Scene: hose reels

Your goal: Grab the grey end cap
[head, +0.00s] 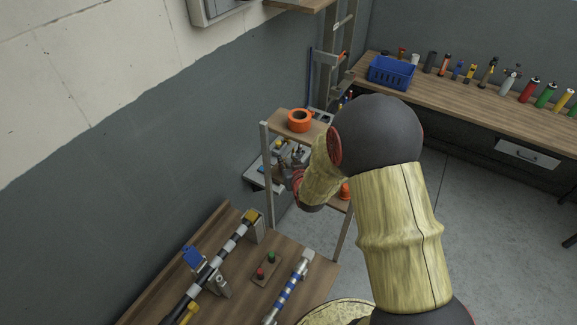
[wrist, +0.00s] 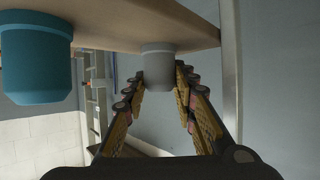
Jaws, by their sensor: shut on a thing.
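The grey end cap (wrist: 158,60) shows in the upper middle of the wrist view, against the edge of a wooden board (wrist: 120,25). It looks like a short, plain, slightly tapered cylinder. My gripper (wrist: 160,78) has a finger on each side of it and is shut on it, with the tips at its sides. The cap's end still meets the board in the picture; I cannot tell whether they touch. In the head view my gripper (head: 291,155) is at the shelf rack, partly behind my arm, and the cap cannot be made out there.
A larger teal cylinder (wrist: 36,62) is left of the cap at the same board. An orange ring (head: 299,120) lies on the rack's top shelf, above my gripper. A workbench (head: 225,230) with tools stands in front; a blue crate (head: 391,72) is on the back bench.

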